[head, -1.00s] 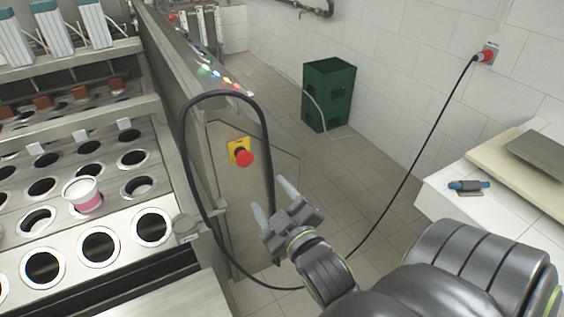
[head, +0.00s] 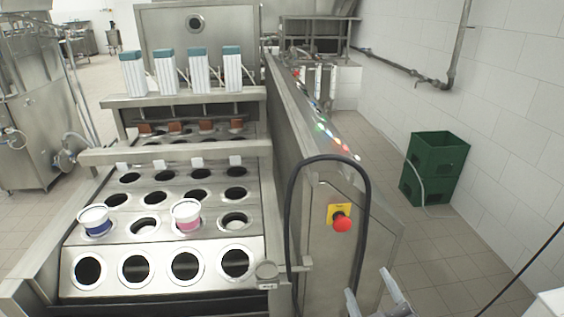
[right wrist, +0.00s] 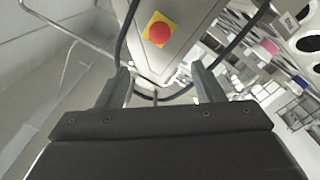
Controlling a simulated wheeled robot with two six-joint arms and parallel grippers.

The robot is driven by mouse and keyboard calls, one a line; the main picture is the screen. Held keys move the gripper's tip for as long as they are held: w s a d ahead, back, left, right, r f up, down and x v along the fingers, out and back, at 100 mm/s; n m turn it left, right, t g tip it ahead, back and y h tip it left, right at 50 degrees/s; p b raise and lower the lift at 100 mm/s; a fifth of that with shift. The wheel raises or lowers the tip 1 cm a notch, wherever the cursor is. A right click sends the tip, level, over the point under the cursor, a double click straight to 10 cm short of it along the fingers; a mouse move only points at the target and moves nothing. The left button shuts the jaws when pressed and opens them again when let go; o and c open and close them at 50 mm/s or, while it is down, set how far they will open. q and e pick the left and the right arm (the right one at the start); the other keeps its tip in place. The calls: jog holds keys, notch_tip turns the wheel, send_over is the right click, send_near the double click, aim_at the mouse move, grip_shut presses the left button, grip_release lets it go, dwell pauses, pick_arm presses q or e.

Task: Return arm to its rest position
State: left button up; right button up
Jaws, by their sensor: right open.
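My right gripper (head: 374,298) shows at the bottom edge of the head view, right of the filler machine, in front of its end panel. Its two fingers are apart with nothing between them. In the right wrist view the open fingers (right wrist: 162,88) point toward the machine's end, with the red stop button (right wrist: 159,33) beyond and above them. The same red button (head: 342,223) on its yellow plate shows in the head view, apart from the gripper. My right arm is mostly out of the head view. My left gripper is not in view.
The cup filler (head: 210,250) has rows of round holes. A blue-marked cup (head: 96,221) and a pink-marked cup (head: 187,216) sit in holes. A black cable (head: 290,215) loops at the machine's end. A green crate (head: 433,168) stands by the wall. Floor between is clear.

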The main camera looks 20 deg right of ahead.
jog(key=shift+f, duration=0.1)
notch_tip(320, 180, down, 38)
jog(key=s+a+m+g+y, duration=0.2)
jog(key=g+y, duration=0.1)
jog(key=g, duration=0.5)
jog(key=s+d+f+m+g+b, duration=0.1)
jog(key=s+d+f+m+g, duration=0.2)
jog(key=s+f, duration=1.9)
jog(key=s+d+g, duration=0.1)
jog(key=s+g, duration=0.2)
jog(key=g, duration=0.2)
jog(key=shift+s+f+m+b, duration=0.25)
jog(key=shift+s+m+b, duration=0.05)
jog(key=shift+s, duration=0.05)
